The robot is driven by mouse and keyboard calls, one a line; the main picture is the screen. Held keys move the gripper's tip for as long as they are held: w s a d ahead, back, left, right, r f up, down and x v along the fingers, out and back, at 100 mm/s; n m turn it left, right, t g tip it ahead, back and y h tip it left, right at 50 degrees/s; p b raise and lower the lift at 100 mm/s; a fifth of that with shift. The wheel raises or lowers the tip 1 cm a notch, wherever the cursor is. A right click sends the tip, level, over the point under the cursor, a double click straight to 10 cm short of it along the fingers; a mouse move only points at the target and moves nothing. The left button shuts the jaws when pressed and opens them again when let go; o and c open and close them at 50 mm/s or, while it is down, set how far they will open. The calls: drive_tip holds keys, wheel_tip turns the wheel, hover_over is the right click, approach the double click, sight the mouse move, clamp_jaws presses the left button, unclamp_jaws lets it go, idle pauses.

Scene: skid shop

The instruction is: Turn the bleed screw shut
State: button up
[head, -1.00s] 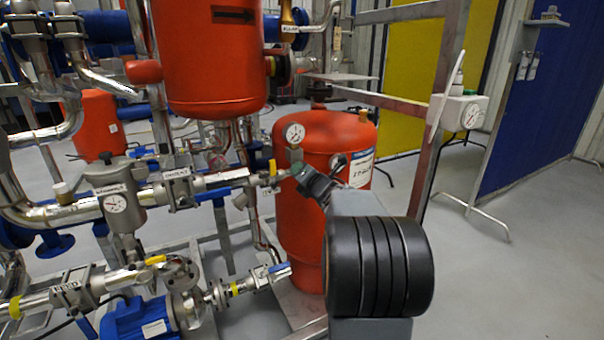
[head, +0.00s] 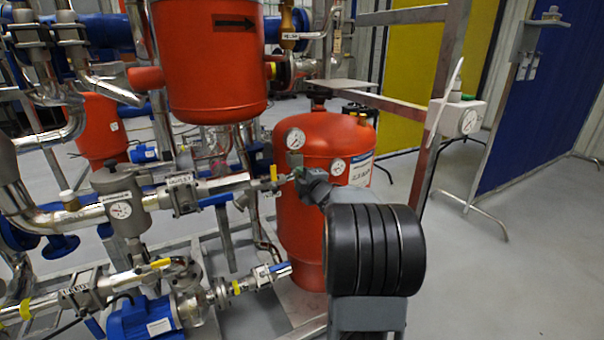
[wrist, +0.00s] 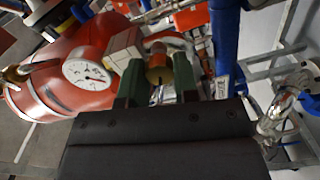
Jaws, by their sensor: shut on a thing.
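The bleed screw (wrist: 159,66) is a small round brass-coloured piece with a dark slot, seen in the wrist view between the two green fingers of my gripper (wrist: 158,84). The fingers are closed on its sides. In the head view my gripper (head: 299,173) reaches to the fittings in front of the red tank (head: 310,230), just below a pressure gauge (head: 295,138). The screw itself is hidden there by my gripper. How far the screw is turned cannot be told.
A white-faced gauge (wrist: 87,73) on the tank lies close left of the fingers in the wrist view. Steel pipes (head: 225,183) with a yellow-marked valve run left of my gripper. A metal frame post (head: 432,160) stands right. Open grey floor lies further right.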

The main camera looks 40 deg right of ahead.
drive_tip(key=shift+d+r+m+p, duration=0.1)
drive_tip(key=shift+m+p, duration=1.65)
drive_tip(key=shift+m, duration=1.6)
drive_tip(key=shift+r+m+p, duration=0.1)
drive_tip(key=shift+m+p, duration=1.6)
drive_tip(key=shift+m, duration=1.65)
drive_tip(key=shift+f, duration=0.1)
drive_tip(key=shift+m, duration=0.3)
drive_tip(key=o, duration=0.9)
drive_tip(key=shift+s, duration=0.1)
